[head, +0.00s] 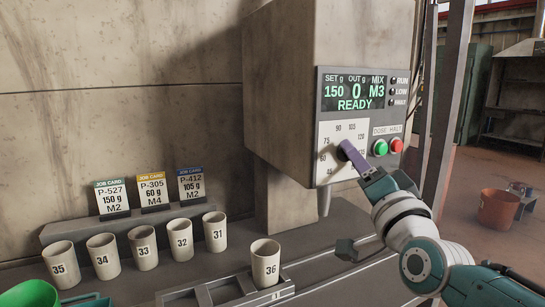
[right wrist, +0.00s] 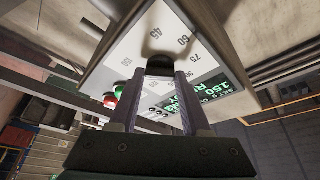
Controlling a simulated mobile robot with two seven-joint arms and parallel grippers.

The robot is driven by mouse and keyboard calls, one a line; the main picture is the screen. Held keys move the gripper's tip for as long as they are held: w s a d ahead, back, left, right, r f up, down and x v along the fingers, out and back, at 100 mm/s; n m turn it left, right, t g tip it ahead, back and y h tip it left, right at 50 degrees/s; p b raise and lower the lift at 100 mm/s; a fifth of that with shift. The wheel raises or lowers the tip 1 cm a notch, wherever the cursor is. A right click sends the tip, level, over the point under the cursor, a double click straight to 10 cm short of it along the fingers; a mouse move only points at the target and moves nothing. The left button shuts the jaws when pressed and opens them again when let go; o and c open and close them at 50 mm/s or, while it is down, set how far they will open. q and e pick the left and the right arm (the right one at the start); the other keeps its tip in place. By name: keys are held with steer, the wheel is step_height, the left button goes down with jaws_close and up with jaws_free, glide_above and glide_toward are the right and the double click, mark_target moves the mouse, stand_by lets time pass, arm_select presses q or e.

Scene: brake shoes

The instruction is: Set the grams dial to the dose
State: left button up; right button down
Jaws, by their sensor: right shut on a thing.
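The dispenser (head: 340,50) has a panel with a lit display (head: 353,92) reading SET g 150, OUT g 0, MIX M3 and READY. Below it is the white grams dial (head: 328,136), its visible marks running from 45 to 120 and beyond. My right gripper (head: 349,154) is shut on the dial's dark knob (right wrist: 158,46), its two purple fingers on either side of it in the right wrist view (right wrist: 158,85). The fingers hide the pointer and part of the scale in the head view. My left gripper is not in view.
Job cards read P-527 150 g M2 (head: 111,197), P-305 60 g M4 (head: 153,191) and P-412 105 g M2 (head: 191,184). Cup 36 (head: 265,264) stands apart from several other numbered cups. A green button (head: 380,147) and red button (head: 396,145) sit right of the dial.

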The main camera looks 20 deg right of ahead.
steer(key=shift+c, duration=1.8)
jaws_free()
steer(key=shift+s, duration=0.1)
steer(key=v, duration=0.9)
steer(key=shift+s+a, duration=0.2)
steer(key=shift+s, duration=0.15)
steer(key=shift+f, duration=0.15)
